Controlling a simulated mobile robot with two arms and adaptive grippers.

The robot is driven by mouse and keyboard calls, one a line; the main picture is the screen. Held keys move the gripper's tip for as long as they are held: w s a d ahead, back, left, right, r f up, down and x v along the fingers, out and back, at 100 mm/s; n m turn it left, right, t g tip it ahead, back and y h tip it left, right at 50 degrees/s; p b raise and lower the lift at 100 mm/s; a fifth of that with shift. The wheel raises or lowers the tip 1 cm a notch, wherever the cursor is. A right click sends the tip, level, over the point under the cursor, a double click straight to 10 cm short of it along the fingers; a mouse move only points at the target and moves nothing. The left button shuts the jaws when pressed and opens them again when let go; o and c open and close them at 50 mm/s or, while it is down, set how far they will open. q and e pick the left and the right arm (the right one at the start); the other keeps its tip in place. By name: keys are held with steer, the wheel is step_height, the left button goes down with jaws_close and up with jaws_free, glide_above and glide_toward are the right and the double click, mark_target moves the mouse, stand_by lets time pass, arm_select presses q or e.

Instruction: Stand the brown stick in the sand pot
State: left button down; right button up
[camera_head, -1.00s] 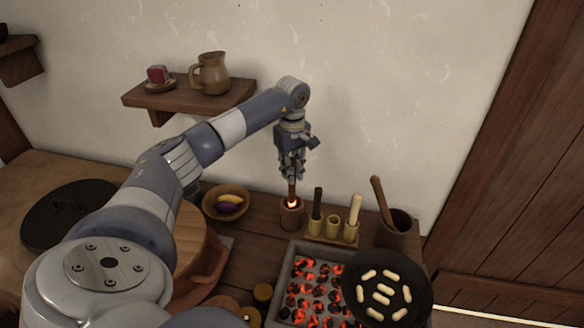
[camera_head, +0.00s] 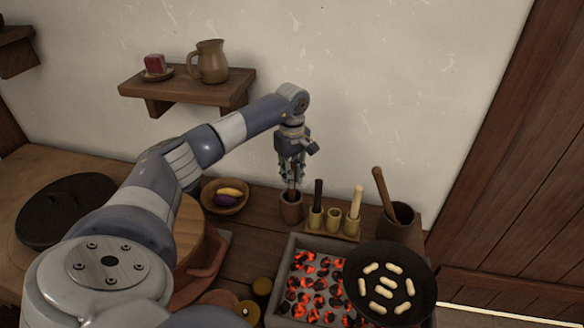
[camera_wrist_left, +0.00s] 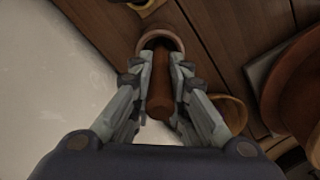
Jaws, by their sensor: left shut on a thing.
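My left gripper (camera_head: 291,178) points down over the small brown sand pot (camera_head: 291,209) and is shut on the brown stick (camera_head: 294,192). The stick is close to upright and its lower end is inside the pot's mouth. In the left wrist view the stick (camera_wrist_left: 159,90) lies between the fingers (camera_wrist_left: 157,85), and the pot's pale rim (camera_wrist_left: 177,43) shows beyond its far end. The stick's tip and the sand are hidden. My right gripper is in neither view.
Right of the pot stands a rack (camera_head: 346,236) with a black stick (camera_head: 318,194) and a pale stick (camera_head: 356,202). A bowl (camera_head: 211,207) of vegetables is left. In front, a coal tray (camera_head: 281,277) glows beside a black pan (camera_head: 419,270).

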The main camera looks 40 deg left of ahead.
arm_select(q)
steer(key=c, duration=1.5)
jaws_free()
steer(key=shift+o, duration=0.2)
